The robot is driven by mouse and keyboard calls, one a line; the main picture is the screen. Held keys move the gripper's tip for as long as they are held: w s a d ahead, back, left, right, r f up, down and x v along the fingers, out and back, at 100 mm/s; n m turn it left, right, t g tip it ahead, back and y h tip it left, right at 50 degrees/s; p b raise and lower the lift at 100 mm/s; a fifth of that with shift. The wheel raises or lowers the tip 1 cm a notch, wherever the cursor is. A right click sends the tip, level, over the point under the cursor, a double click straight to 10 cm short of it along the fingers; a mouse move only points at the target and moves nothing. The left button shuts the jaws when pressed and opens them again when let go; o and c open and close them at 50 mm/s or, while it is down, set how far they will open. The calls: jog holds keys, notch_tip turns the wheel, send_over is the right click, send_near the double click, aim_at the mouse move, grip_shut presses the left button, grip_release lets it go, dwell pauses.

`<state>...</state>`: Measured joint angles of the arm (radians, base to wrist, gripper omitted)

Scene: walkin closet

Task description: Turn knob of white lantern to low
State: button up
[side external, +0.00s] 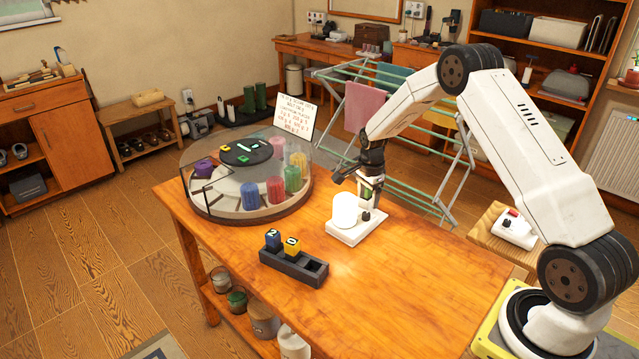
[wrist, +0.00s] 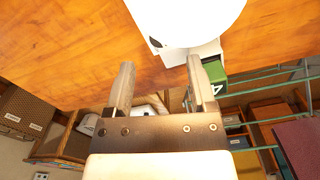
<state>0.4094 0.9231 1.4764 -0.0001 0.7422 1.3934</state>
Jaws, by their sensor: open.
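The white lantern (side external: 345,210) stands upright on the wooden table, a white cylinder on a flat white base. A small dark knob (side external: 367,215) shows beside the cylinder, and I cannot read its setting. In the wrist view the lantern (wrist: 190,18) is a large white round shape at the top, and the knob is not clearly visible. My gripper (side external: 350,182) is just above and behind the lantern in the side view. In the wrist view its fingers (wrist: 160,66) are apart with nothing held between them.
A green block (wrist: 212,73) with a white mark lies beyond the right finger. A round glass-sided carousel (side external: 250,190) with coloured cylinders stands left, and a dark block holder (side external: 311,275) in front. A drying rack (side external: 425,150) is behind. The table's right front (side external: 420,300) is clear.

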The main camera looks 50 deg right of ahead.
aim_at(367, 213)
jog(key=shift+r, duration=1.15)
jog(key=shift+w+m, duration=0.1)
jog(key=shift+m, duration=0.4)
jog(key=shift+f, duration=0.1)
jog(key=shift+f, duration=3.85)
grip_shut()
